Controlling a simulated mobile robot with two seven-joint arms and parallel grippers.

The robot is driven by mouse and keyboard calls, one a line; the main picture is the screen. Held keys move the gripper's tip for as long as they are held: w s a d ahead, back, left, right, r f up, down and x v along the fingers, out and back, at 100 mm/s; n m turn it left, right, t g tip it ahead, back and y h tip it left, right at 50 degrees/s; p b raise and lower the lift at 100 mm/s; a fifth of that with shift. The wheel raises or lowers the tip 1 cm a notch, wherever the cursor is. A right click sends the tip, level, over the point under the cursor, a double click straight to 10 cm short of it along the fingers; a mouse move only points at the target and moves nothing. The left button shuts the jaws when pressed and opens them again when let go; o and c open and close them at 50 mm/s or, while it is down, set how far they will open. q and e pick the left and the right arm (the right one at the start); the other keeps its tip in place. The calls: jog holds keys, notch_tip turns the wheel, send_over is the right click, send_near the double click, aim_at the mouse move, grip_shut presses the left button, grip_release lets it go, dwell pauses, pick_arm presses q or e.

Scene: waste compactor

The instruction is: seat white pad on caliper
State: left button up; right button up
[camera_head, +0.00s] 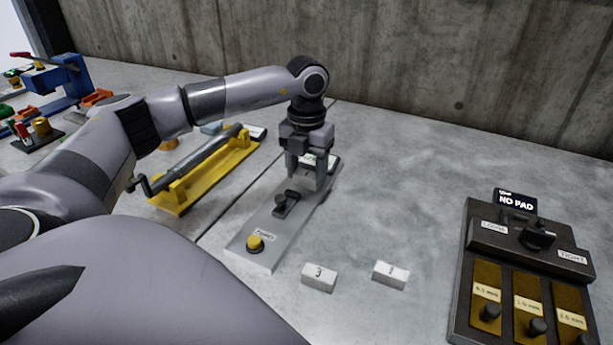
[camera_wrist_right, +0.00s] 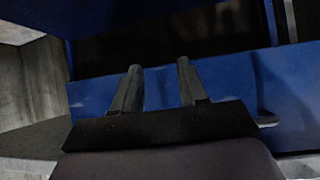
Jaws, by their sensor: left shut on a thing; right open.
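My left gripper (camera_head: 308,178) points down over the far end of a grey plate (camera_head: 262,240). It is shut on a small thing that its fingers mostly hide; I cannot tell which. Two white blocks, labelled "3" (camera_head: 319,277) and what looks like "1" (camera_head: 390,273), lie apart on the table near the plate. A dark gauge unit (camera_head: 478,238) at the right has a small display (camera_head: 516,202) reading "NO PAD". I cannot tell for sure which fixture is the caliper. My right gripper (camera_wrist_right: 157,85) is open and empty in the right wrist view, before a blue surface.
Several gold slots with black knobs (camera_head: 490,312) sit on the gauge unit. A concrete wall (camera_head: 450,70) closes the back.

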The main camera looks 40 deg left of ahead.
pick_arm(q)
notch_tip(320, 180, up, 12)
notch_tip(320, 180, up, 6)
send_over(298, 172)
notch_tip(298, 172, down, 15)
jog(key=shift+r+b, duration=0.1)
jog(key=shift+b, duration=0.9)
jog(key=shift+d+f, duration=0.1)
jog(key=shift+f, duration=2.35)
